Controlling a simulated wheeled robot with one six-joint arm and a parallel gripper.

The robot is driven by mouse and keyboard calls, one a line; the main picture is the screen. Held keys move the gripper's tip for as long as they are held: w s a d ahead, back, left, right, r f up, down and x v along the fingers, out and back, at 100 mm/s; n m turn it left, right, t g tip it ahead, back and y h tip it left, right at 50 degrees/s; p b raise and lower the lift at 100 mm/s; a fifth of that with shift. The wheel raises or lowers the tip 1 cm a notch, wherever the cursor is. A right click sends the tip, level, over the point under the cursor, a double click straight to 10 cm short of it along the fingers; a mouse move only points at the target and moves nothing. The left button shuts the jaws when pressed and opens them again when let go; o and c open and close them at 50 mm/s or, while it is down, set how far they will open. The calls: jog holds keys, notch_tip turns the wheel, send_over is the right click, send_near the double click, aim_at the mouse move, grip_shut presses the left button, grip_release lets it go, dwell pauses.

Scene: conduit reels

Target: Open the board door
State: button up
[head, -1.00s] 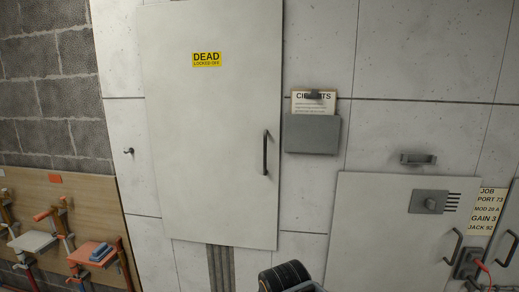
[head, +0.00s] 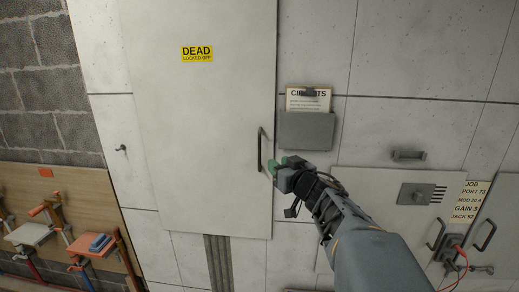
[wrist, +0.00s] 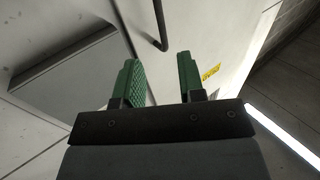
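The board door (head: 200,130) is a tall pale panel with a yellow "DEAD LOCKED OFF" label (head: 198,53), and it looks shut in the head view. Its dark bar handle (head: 260,150) stands upright near the door's right edge. My gripper (head: 276,168) is just right of the handle's lower part. In the wrist view my gripper (wrist: 160,80) has its two green fingers apart with nothing between them. The handle (wrist: 160,25) shows beyond the fingertips there, its lower bend near the gap. I cannot see contact with it.
A grey document holder (head: 306,130) with a "CIRCUITS" card is on the wall right of the door, above my arm. A lower cabinet (head: 380,190) with a knob is at the right. A wooden rack of clamps (head: 70,215) stands at the left.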

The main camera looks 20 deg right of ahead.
aim_at(260, 151)
jog(key=w, duration=0.8)
jog(key=w+a+p, duration=0.1)
jog(key=w, duration=0.3)
grip_shut()
dwell(0.3)
